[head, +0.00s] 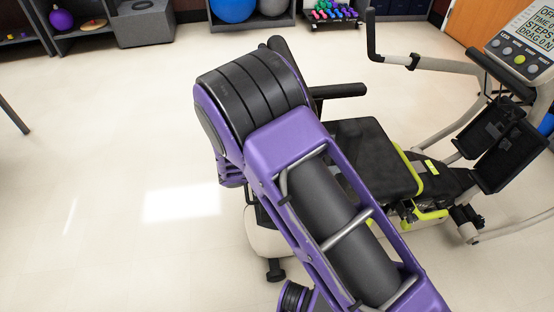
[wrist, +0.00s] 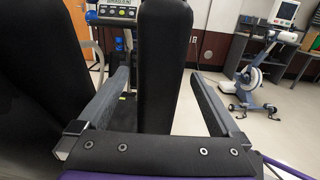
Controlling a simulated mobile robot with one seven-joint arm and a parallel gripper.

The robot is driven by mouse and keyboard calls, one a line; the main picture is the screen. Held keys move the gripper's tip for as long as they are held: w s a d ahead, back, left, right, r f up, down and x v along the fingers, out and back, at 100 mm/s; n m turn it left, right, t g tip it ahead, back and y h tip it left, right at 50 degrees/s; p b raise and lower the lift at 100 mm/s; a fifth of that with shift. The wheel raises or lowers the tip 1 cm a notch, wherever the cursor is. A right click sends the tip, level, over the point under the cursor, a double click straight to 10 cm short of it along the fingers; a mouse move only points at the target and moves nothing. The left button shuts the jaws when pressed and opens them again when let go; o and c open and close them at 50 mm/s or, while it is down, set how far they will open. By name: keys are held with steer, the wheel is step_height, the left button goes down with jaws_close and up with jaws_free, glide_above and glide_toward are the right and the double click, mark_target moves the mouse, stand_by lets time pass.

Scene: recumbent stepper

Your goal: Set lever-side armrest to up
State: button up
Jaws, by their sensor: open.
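In the wrist view my gripper (wrist: 161,78) is open, with one finger on each side of a black padded bar (wrist: 165,45). The bar stands upright in the picture and looks like an armrest; gaps show between it and both fingers. A large black pad, apparently the seat back (wrist: 35,85), fills the left. In the head view one armrest (head: 338,90) of the stepper sticks out level beside the backrest (head: 285,50). My purple arm covers the near side of the seat (head: 365,150), hiding my gripper and any armrest there. I cannot tell which armrest is lever-side.
The stepper's console (head: 523,45) and curved handlebar (head: 395,57) stand at the right. Yellow-green handles (head: 430,215) sit by the seat. A dumbbell rack (head: 333,12) and grey box (head: 145,24) are at the back. Floor at left is clear. Another exercise machine (wrist: 255,75) shows in the wrist view.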

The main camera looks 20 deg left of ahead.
steer(key=v, duration=1.6)
steer(key=shift+f, duration=0.1)
